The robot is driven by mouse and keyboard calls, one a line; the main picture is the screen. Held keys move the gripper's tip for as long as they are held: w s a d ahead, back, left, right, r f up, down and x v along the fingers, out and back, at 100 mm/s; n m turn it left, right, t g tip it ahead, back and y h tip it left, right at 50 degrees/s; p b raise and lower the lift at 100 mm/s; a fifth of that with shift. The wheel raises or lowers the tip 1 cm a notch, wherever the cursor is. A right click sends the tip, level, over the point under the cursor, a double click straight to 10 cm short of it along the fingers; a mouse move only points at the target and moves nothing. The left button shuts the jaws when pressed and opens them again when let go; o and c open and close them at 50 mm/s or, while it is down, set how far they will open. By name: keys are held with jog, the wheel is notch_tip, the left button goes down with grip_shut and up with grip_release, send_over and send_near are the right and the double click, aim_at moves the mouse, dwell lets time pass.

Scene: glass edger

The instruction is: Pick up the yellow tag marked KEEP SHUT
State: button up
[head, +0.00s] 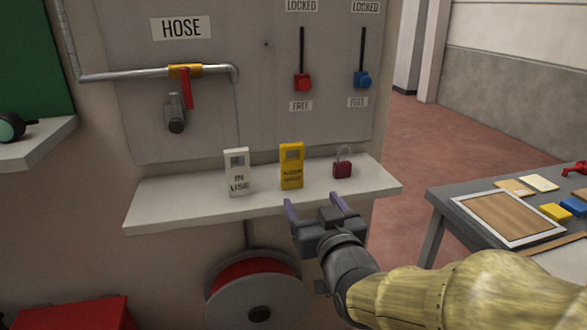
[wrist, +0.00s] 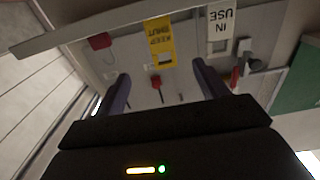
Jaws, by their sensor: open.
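The yellow tag marked KEEP SHUT (head: 291,167) stands upright on the pale shelf (head: 160,206) below the grey panel, between the white IN USE tag and the red padlock. My gripper (head: 315,204) is open and empty, in front of the shelf's front edge, slightly right of the yellow tag and lower in the picture. In the wrist view the yellow tag (wrist: 160,42) appears upside down, ahead of and between my spread fingers (wrist: 160,85). The fingers are apart from the tag.
The white IN USE tag (head: 238,172) stands left of the yellow tag, and a red padlock (head: 343,164) lies to its right. A hose reel (head: 253,292) hangs under the shelf. A grey table (head: 437,195) with a framed board stands at the right.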

jog(key=shift+w, duration=0.1)
jog(key=p, duration=1.3)
send_near(293, 171)
jog(key=w, duration=0.3)
jog(key=x, duration=0.3)
jog(key=p+x, duration=0.1)
jog(key=x, duration=0.1)
jog(key=shift+a+r, duration=0.1)
jog(key=shift+a, duration=0.2)
jog(key=shift+w, duration=0.1)
jog(key=x, duration=0.2)
jog(key=p+x, duration=0.1)
jog(key=x, duration=0.1)
jog(key=shift+w+a, duration=0.2)
jog(key=shift+a, duration=0.1)
jog(key=shift+w+d, duration=0.1)
jog(key=shift+w, duration=0.2)
